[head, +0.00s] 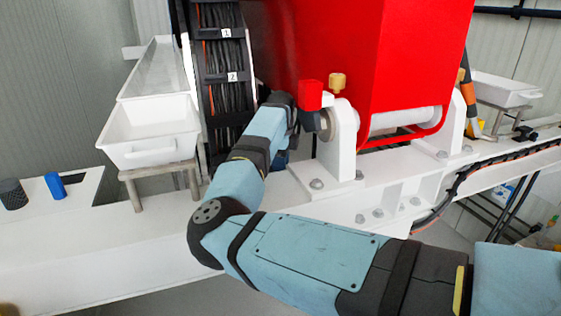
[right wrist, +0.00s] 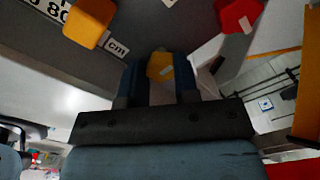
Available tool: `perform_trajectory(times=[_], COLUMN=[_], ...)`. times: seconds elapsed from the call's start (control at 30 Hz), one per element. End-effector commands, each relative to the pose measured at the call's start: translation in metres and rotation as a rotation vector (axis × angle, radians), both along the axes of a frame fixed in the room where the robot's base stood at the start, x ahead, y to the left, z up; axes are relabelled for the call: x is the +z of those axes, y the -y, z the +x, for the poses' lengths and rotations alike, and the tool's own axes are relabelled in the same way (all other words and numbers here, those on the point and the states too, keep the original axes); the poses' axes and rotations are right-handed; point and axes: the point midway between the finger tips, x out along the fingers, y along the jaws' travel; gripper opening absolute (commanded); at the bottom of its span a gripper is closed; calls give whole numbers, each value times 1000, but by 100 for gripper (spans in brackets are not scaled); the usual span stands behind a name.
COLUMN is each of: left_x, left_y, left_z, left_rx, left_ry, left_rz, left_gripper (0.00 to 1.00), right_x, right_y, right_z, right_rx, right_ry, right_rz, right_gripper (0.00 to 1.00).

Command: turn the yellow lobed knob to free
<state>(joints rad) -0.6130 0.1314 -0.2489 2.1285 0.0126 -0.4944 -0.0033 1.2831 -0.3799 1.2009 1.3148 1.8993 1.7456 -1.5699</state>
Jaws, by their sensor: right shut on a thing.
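The yellow lobed knob (right wrist: 160,64) shows in the right wrist view between the two dark blue fingers of my right gripper (right wrist: 161,78). The fingers are shut on it, one on each side. A pale mark shows on its face. In the head view my right arm reaches across from the right, and its wrist and hand are at the machine's side, left of the red block. The knob is hidden there behind my arm, and the fingers are mostly hidden too. My left gripper is in neither view.
An orange knob (right wrist: 88,24) and a red knob (right wrist: 238,14) flank the gripper. In the head view a red block (head: 311,95) and a brass knob (head: 337,83) stand close by. A white tray (head: 150,133), a blue cylinder (head: 55,186) and a cable chain (head: 222,75) lie left.

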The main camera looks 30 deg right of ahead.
Motion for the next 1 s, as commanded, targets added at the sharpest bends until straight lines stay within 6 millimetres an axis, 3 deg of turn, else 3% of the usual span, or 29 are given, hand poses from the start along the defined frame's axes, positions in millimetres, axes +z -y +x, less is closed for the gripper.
perform_trajectory(times=[0.07, 0.1, 0.2, 0.57, 0.67, 1.0], left_x=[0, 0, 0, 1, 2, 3], left_y=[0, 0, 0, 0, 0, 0], left_z=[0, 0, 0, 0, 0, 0], left_rx=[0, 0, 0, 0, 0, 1], left_ry=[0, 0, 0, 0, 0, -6], left_rz=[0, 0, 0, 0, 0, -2], left_gripper=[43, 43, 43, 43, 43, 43], right_x=[1, 1, 1, 8, 22, 99], right_y=[0, 0, 0, 0, 0, 0], right_z=[1, 1, 0, 0, 0, 1], right_rx=[0, 0, 0, -1, -1, -1], right_ry=[3, 3, 2, 2, 2, 4], right_rz=[0, 0, -1, -1, -1, -2], right_gripper=[5, 35, 54, 54, 54, 54])
